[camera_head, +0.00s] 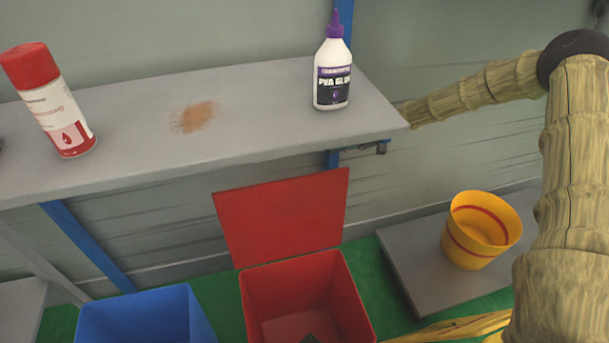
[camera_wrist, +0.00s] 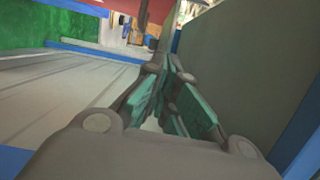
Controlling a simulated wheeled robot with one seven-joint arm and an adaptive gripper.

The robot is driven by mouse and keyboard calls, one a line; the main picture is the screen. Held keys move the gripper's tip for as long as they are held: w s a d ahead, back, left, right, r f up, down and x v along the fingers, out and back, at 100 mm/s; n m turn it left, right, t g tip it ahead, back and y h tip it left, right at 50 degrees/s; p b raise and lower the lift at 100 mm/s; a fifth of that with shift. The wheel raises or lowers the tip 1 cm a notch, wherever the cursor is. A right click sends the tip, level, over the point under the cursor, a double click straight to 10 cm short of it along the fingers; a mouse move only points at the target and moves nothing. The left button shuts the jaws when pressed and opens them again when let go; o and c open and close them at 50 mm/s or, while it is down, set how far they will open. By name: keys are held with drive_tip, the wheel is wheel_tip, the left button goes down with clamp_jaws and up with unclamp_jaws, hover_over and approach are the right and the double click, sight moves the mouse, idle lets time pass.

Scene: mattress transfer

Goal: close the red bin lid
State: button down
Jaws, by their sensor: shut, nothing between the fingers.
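The red bin (camera_head: 304,295) stands on the floor below the shelf in the head view. Its red lid (camera_head: 284,215) is open, tilted up and back from the bin's rear edge. My gripper (camera_wrist: 168,75) shows in the wrist view, its green-padded fingers shut with nothing between them. In the head view my arm runs up the right side and then left to the shelf's right end, where its far part is hidden. My gripper is not visible there, so its distance from the lid cannot be told.
A grey shelf (camera_head: 245,130) above the bin holds a red-and-white can (camera_head: 50,105) and a glue bottle (camera_head: 332,75). A blue bin (camera_head: 145,318) stands left of the red one. A yellow bucket (camera_head: 478,232) sits on a grey platform (camera_head: 425,285) at right.

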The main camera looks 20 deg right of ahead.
drive_tip(key=s+a, duration=0.6)
drive_tip(key=a, duration=0.3)
drive_tip(key=shift+s+a+f, duration=0.2)
drive_tip(key=shift+s+a, duration=0.05)
drive_tip(key=shift+a, duration=0.05)
drive_tip(key=shift+s, duration=0.1)
idle(0.4)
